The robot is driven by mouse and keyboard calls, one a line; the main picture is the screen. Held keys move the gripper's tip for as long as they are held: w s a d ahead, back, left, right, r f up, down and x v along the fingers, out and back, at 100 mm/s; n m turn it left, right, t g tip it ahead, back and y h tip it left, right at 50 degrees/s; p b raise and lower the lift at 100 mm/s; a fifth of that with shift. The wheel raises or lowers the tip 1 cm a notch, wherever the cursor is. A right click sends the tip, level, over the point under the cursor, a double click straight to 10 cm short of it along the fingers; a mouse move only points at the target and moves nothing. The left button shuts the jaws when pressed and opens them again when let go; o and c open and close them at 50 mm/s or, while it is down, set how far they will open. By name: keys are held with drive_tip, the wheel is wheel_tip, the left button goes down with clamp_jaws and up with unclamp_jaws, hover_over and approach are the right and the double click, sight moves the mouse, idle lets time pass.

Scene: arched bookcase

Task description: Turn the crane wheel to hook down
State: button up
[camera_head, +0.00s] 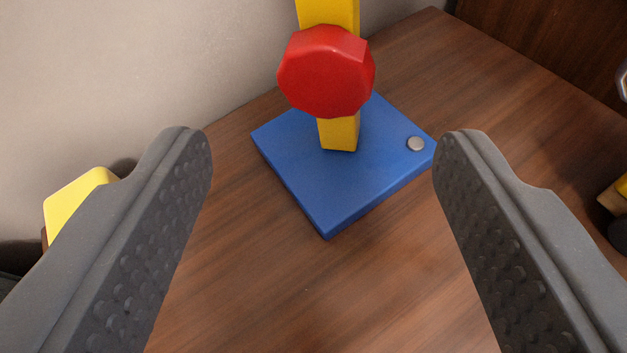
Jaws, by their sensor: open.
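The crane stands upright on a wooden surface. Its base is a blue square plate (345,185) with a round grey stud (416,143) near the right corner. A yellow post (338,135) rises from the plate and leaves the top of the picture. The crane wheel (325,72) is a red, many-sided knob on the front of the post. The hook is not in view. My gripper (322,145) is open and empty, its two dark grey fingers wide apart. The fingertips appear to either side of the blue plate, with the wheel beyond and above them, apart from both fingers.
A pale wall (110,70) runs behind the crane at the left. A yellow object (75,198) is partly hidden behind my left finger. Partly cut-off yellow and black things (615,200) stand at the right edge. The wooden surface (310,290) in front of the plate is bare.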

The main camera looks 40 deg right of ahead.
drive_tip(key=v, duration=0.4)
drive_tip(key=shift+a+r, duration=0.15)
drive_tip(key=shift+a, duration=0.1)
